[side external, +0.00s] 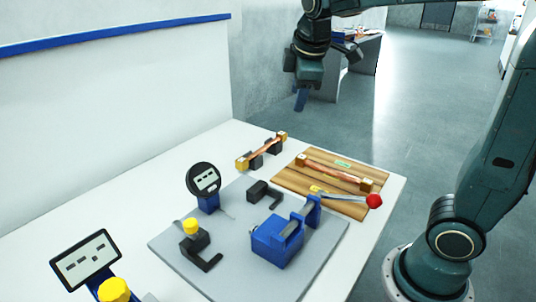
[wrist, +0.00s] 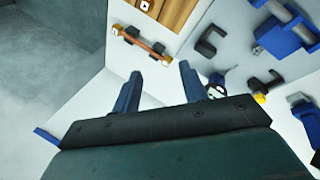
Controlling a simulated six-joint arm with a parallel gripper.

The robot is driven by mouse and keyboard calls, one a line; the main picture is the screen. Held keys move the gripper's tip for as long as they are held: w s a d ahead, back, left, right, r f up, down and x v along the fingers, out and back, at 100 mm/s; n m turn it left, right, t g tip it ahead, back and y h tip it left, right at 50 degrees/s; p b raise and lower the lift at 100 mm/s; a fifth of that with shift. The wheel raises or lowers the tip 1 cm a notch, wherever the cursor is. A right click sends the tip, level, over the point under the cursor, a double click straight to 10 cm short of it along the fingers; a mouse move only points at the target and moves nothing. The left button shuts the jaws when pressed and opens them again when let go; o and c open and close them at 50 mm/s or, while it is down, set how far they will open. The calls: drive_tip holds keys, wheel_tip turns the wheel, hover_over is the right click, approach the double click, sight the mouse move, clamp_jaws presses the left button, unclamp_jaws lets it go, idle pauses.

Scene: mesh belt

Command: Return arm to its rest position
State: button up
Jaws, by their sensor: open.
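My gripper (side external: 301,98) hangs in the air above and behind the far end of the table, fingers pointing down. In the wrist view my gripper (wrist: 157,84) shows two blue fingers spread apart with nothing between them. The arm reaches in from the upper right of the side view. My gripper touches nothing on the table.
The white table (side external: 130,196) holds a grey plate (side external: 225,282) with a blue clamp (side external: 277,241), dark brackets and a round gauge (side external: 203,178). A wooden board (side external: 290,180) carries a copper bar (side external: 335,171); another bar (side external: 262,150) rests on dark supports. A white wall (side external: 110,110) stands left.

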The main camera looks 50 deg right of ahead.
drive_tip(key=s+a+f+m+t+y, duration=0.1)
drive_tip(key=s+a+f+m, duration=0.1)
drive_tip(key=s, duration=0.7)
drive_tip(key=s+a+f+m+y, duration=0.2)
drive_tip(key=s+a+f+m, duration=0.1)
drive_tip(key=s, duration=0.6)
drive_tip(key=shift+a+f+m+t, duration=0.15)
drive_tip(key=shift+a+m+t, duration=0.25)
drive_tip(key=shift+a+m, duration=0.7)
drive_tip(key=shift+d+m, duration=0.3)
